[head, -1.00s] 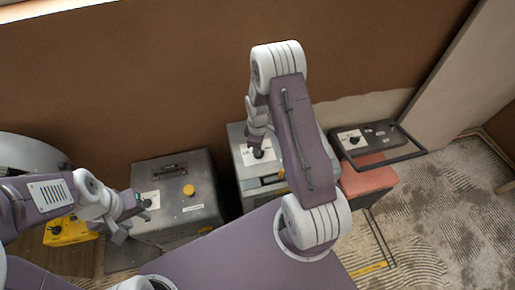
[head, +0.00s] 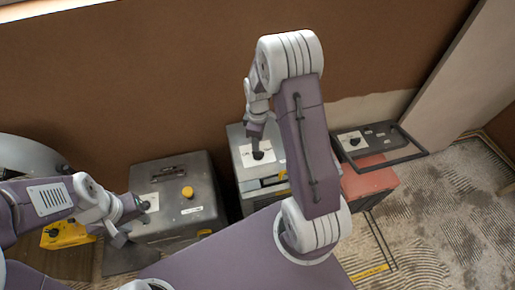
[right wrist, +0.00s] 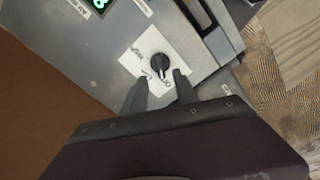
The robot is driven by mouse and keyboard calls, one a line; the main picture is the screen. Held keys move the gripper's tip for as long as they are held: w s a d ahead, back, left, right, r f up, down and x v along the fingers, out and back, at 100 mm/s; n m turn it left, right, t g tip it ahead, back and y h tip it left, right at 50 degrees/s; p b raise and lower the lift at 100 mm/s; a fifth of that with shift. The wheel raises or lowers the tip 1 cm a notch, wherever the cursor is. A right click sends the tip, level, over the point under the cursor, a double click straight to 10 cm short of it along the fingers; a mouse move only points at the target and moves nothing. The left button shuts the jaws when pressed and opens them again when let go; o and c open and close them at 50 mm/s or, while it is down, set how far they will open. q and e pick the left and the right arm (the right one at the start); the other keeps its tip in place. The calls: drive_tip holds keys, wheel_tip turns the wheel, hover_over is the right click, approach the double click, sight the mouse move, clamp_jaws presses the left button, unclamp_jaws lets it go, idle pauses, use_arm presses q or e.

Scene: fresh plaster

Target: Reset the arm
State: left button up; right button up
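My right gripper (head: 257,146) is over the grey machine (head: 238,133) in the middle, above a black rotary knob (head: 262,155) on a white label. In the right wrist view its two fingers (right wrist: 161,82) are apart with nothing between them. The knob (right wrist: 160,62) and its label (right wrist: 139,48) lie just beyond the fingertips, and the fingers look clear of the knob. My left gripper (head: 131,222) is at the left edge of a dark grey box (head: 180,220); its fingers look spread and I see nothing held.
The dark grey box has a yellow button (head: 187,192) and a black knob. A yellow device (head: 64,233) stands at left. A red-based case (head: 369,180) with a black handle stands at right. A brown wall (head: 160,80) rises behind. Patterned floor (head: 440,220) is open at right.

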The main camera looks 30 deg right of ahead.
wheel_tip(320, 180, up, 3)
drive_tip(key=shift+f, duration=0.2)
